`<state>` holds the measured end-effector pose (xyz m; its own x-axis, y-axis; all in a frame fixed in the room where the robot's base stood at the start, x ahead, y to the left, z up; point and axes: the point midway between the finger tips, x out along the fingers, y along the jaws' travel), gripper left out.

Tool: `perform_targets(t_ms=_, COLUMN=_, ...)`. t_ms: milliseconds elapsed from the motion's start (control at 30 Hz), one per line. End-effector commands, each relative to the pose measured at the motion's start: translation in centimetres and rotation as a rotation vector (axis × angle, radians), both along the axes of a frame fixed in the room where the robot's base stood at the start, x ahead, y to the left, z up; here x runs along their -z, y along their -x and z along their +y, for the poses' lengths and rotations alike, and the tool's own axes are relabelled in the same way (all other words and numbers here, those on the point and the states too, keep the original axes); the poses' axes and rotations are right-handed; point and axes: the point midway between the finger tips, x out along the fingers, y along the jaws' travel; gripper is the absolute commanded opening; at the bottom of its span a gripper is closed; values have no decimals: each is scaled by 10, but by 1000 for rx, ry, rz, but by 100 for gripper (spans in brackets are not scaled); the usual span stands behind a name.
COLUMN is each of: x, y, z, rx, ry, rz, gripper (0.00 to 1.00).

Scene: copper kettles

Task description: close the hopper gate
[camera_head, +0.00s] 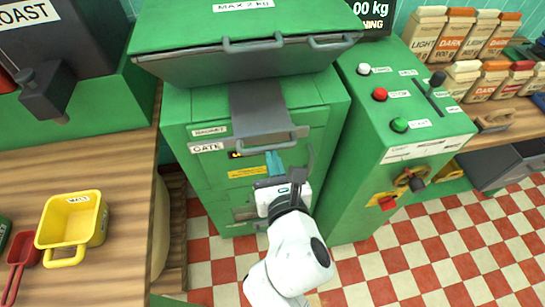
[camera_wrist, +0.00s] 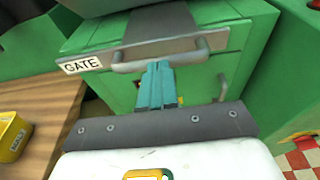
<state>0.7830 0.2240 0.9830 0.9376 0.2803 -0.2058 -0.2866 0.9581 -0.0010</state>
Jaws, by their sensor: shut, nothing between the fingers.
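The hopper gate (camera_head: 257,103) is a grey slab that sticks out from under the hopper on the green machine. Its front bar bears a GATE label (camera_head: 206,147) at the left and a grey handle (camera_head: 270,146). In the wrist view the gate (camera_wrist: 165,24) is at the top, with its handle (camera_wrist: 203,51) across the front bar. My gripper (camera_head: 273,158) has teal fingers, shut together and empty. In the wrist view my gripper (camera_wrist: 157,66) has its fingertips at the middle of the handle; I cannot tell whether they touch it.
The hopper (camera_head: 245,55) with its lid handles overhangs the gate. A control panel (camera_head: 415,110) with buttons and a lever stands to the right. A wooden counter (camera_head: 100,170) with a yellow scoop (camera_head: 72,222) is at the left. Checkered floor (camera_head: 400,265) shows at the lower right.

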Motion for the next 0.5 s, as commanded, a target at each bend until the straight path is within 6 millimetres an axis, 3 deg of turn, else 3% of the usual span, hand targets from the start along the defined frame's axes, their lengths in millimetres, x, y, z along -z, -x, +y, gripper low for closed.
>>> perform_targets(t_ms=500, x=2, y=-9, z=3, rx=-1, ry=-1, rz=0, gripper=0)
